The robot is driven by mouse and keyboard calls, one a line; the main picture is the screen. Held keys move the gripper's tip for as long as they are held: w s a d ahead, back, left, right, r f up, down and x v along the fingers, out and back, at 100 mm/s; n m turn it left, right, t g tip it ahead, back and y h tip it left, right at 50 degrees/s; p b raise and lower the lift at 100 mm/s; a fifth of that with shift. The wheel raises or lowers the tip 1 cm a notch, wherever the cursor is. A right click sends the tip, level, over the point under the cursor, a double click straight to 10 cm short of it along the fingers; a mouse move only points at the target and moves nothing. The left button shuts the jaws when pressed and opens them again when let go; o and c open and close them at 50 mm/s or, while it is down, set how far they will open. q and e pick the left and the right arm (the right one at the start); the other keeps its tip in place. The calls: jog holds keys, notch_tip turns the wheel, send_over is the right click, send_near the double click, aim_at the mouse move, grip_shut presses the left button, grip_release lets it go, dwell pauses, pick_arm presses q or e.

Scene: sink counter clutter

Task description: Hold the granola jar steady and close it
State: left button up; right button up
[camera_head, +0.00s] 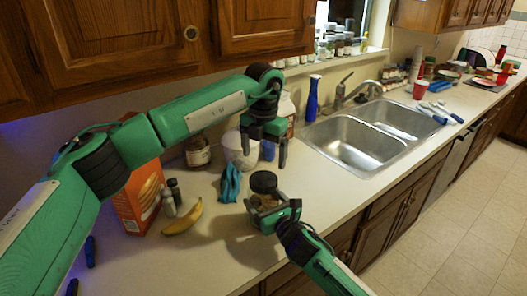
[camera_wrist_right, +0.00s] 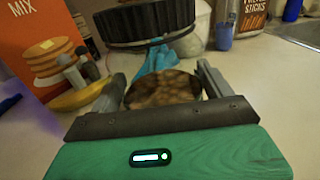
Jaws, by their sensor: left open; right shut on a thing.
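The granola jar (camera_head: 266,203) stands near the counter's front edge, with brown granola showing inside. Its black ribbed lid (camera_head: 263,182) sits above the jar. In the right wrist view the lid (camera_wrist_right: 146,20) is tilted and apart from the granola-filled jar (camera_wrist_right: 163,90), its underside partly showing. How lid and jar join is hidden. My right gripper (camera_head: 270,214) is shut on the jar body, with one finger on each side; it also shows in the right wrist view (camera_wrist_right: 162,78). My left gripper (camera_head: 265,150) is open and empty, fingers down, above and behind the lid.
A pancake mix box (camera_head: 138,195), small shakers (camera_head: 172,197) and a banana (camera_head: 183,219) lie left. The double sink (camera_head: 345,150) is right. Counter right of the jar is clear.

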aim_at(263, 179)
pick_arm(q)
notch_tip(263, 179, down, 8)
jog(key=shift+r, duration=0.15)
dwell(0.4)
jog(key=c, duration=1)
jog(key=o, duration=1.2)
jog(key=shift+c, duration=0.2)
notch_tip(263, 179, up, 12)
